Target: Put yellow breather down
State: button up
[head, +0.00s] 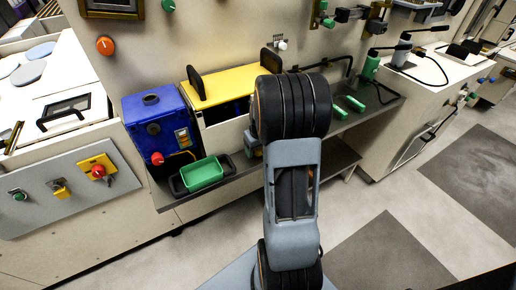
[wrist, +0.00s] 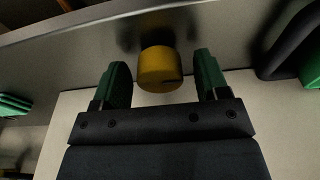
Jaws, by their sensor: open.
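The yellow breather (wrist: 158,70) is a short yellow cylinder in the wrist view. It sits at a grey metal surface (wrist: 230,32), between the tips of my gripper (wrist: 162,85). My gripper's two green fingers are open, one on each side of the breather, with a visible gap on both sides. In the head view my own arm hides the gripper and the breather.
In the head view a grey shelf (head: 222,190) carries a blue box (head: 158,122), a green tray (head: 203,173) and a yellow-topped unit (head: 228,86). Green parts (head: 354,104) lie to the right of my arm. A black curved handle (wrist: 283,45) is close on the right in the wrist view.

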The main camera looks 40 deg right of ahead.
notch_tip(320, 180, up, 11)
jog(key=s+p, duration=0.1)
jog(key=s, duration=0.1)
jog(key=s+a+r, duration=0.1)
jog(key=s+a, duration=0.4)
jog(key=a, duration=0.5)
jog(key=s+a+r+n+t, duration=0.1)
jog(key=s+a, duration=0.4)
jog(key=a, duration=0.6)
jog(key=shift+n, duration=0.3)
jog(key=shift+s+d, duration=0.1)
jog(key=shift+t, duration=0.4)
notch_tip(320, 180, up, 6)
jog(key=p, duration=0.5)
jog(key=shift+s, duration=0.1)
